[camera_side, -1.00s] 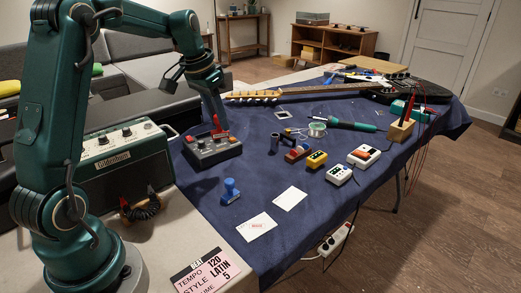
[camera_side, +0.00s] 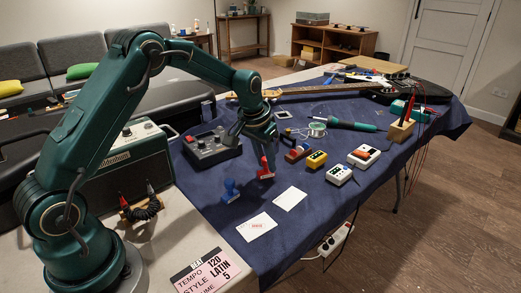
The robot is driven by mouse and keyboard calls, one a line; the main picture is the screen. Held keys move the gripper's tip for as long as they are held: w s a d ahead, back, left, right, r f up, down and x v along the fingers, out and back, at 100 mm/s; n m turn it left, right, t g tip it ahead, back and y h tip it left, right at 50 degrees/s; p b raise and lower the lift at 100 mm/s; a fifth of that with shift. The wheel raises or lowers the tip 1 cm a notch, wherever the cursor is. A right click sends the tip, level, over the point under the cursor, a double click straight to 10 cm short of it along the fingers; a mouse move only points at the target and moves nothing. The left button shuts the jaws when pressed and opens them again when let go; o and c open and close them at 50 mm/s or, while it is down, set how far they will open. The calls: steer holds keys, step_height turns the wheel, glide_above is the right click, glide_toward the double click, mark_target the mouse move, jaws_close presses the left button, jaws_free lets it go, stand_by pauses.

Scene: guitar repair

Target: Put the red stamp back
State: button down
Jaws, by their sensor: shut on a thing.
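The red stamp (camera_side: 265,171) is upright over the blue cloth, right of the blue stamp and left of the small pedals. My gripper (camera_side: 264,156) is shut on the top of the red stamp. I cannot tell whether its base touches the cloth. The blue stamp (camera_side: 229,190) stands upright on the cloth to the left, apart from the red one. A white card with a red mark (camera_side: 257,226) and a blank-looking white card (camera_side: 290,198) lie in front of the stamps.
A grey control box (camera_side: 212,147) sits behind on the left. A red pedal (camera_side: 297,153), a yellow pedal (camera_side: 316,160) and a white pedal (camera_side: 339,174) stand to the right. A solder spool (camera_side: 317,129) and the guitar neck (camera_side: 325,91) lie further back. The cloth's front right is clear.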

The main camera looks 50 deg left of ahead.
steer(key=shift+f, duration=0.35)
steer(key=shift+f, duration=0.1)
steer(key=c, duration=0.7)
jaws_free()
steer(key=v, duration=1.1)
steer(key=s+d+r+t, duration=0.1)
steer(key=s+d+r, duration=0.15)
steer(key=s, duration=0.25)
steer(key=s+d+r, duration=0.2)
steer(key=s+r, duration=0.1)
steer(key=s, duration=0.2)
steer(key=shift+m+t, duration=0.6)
steer(key=shift+t, duration=0.1)
steer(key=s+d+f, duration=0.1)
steer(key=s, duration=0.3)
steer(key=s+d+f, duration=0.1)
steer(key=s, duration=0.2)
steer(key=s+d+f, duration=0.1)
steer(key=s, duration=0.3)
steer(key=shift+s, duration=0.4)
